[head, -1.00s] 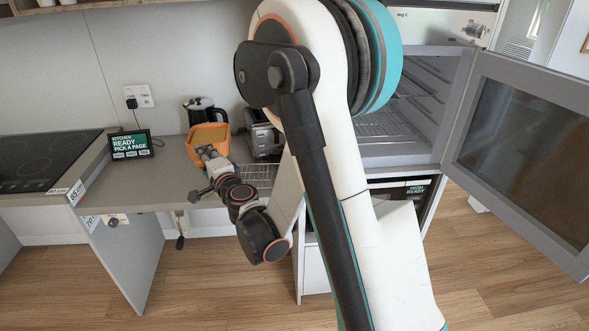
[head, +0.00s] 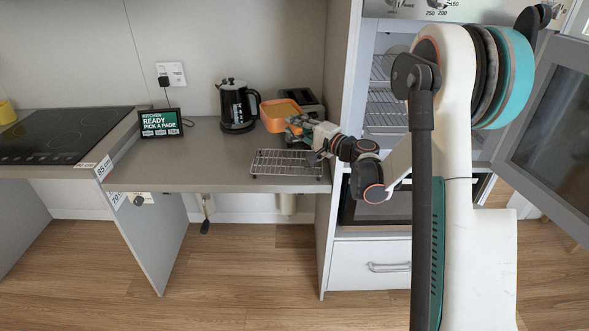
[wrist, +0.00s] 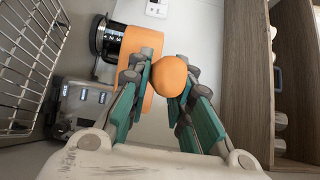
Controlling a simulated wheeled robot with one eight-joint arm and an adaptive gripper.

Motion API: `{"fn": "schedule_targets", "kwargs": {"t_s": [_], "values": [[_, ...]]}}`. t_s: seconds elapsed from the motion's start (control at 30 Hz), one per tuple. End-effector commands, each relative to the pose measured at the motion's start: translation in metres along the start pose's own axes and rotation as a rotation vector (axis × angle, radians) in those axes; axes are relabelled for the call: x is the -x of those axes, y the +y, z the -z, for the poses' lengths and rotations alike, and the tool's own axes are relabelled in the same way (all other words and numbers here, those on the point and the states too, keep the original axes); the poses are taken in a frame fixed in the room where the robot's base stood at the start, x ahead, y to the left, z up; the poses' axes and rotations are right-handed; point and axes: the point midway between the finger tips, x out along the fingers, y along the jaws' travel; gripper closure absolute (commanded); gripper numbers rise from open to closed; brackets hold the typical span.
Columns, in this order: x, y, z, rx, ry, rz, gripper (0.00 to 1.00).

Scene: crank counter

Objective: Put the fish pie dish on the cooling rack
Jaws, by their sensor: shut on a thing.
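The orange fish pie dish (head: 280,114), with a pale yellow-orange filling, is at the back of the counter, right of the kettle in the head view. My gripper (head: 302,128) reaches it from the front right. Whether the dish is clear of the counter I cannot tell.
A black kettle (head: 237,106) stands left of the dish, and a toaster (head: 303,101) is close behind it. A small screen (head: 161,122) and a hob (head: 60,138) are further left. An open appliance door (head: 550,140) stands at the right. The counter left of the rack is clear.

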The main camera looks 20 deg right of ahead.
Motion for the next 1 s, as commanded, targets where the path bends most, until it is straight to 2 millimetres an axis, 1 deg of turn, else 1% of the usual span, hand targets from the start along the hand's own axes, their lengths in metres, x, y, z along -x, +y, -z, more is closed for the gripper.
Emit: {"fn": "schedule_targets", "kwargs": {"t_s": [0.03, 0.3, 0.4, 0.53, 0.77, 0.87, 1.0], "values": [[0.0, 0.015, 0.0, -0.001, 0.0, 0.001, 1.0], [0.0, 0.074, 0.0, -0.001, 0.001, 0.001, 1.0], [0.0, 0.092, 0.0, -0.001, 0.001, 0.001, 1.0], [0.0, 0.107, 0.0, -0.001, 0.001, 0.001, 1.0], [0.001, 0.118, 0.0, -0.001, 0.002, 0.001, 1.0], [0.0, 0.129, 0.0, -0.001, 0.002, 0.001, 1.0], [0.001, 0.15, 0.0, -0.001, 0.002, 0.001, 1.0]]}}
